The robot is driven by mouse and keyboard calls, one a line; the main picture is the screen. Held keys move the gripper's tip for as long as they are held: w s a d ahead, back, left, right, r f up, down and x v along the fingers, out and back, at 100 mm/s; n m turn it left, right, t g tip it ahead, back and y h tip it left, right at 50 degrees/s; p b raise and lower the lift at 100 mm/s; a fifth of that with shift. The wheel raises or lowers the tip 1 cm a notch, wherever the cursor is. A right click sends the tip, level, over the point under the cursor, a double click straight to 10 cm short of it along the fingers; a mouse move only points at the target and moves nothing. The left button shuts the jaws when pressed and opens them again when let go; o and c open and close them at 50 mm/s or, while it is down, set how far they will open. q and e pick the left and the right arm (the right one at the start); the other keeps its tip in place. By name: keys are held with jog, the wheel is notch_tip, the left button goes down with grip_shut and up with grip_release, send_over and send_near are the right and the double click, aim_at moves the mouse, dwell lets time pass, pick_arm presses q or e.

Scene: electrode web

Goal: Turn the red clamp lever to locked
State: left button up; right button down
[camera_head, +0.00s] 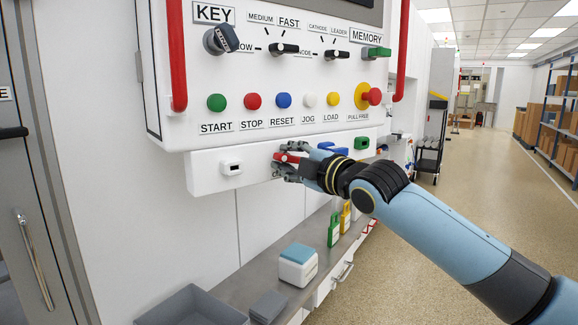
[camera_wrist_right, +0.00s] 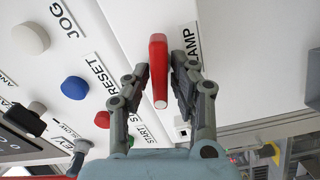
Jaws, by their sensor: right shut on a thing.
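The red clamp lever (camera_head: 287,158) sits on the white lower strip of the machine's panel. In the right wrist view the lever (camera_wrist_right: 158,66) stands between the two fingers, beside a label of which "AMP" shows. My right gripper (camera_head: 282,164) reaches in from the right and is shut on the lever; its fingers (camera_wrist_right: 161,73) lie along both sides of it. The gripper hides part of the lever and its pivot in the head view. My left gripper is not in view.
Above is a row of push buttons, with the blue RESET button (camera_head: 284,100) and a red pull knob (camera_head: 373,96). Red vertical rails (camera_head: 177,60) flank the panel. A grey shelf (camera_head: 237,290) below holds a white box with a blue top (camera_head: 298,265) and a grey bin (camera_head: 190,308).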

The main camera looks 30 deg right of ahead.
jog(key=shift+f+n+b, duration=0.2)
jog(key=shift+n+b, duration=0.35)
jog(key=shift+n, duration=0.95)
jog(key=c, duration=1.3)
grip_release()
jog(key=shift+s+d, duration=0.15)
jog(key=shift+s, duration=2.85)
jog(key=shift+s+d, duration=0.1)
jog(key=shift+s, duration=2.9)
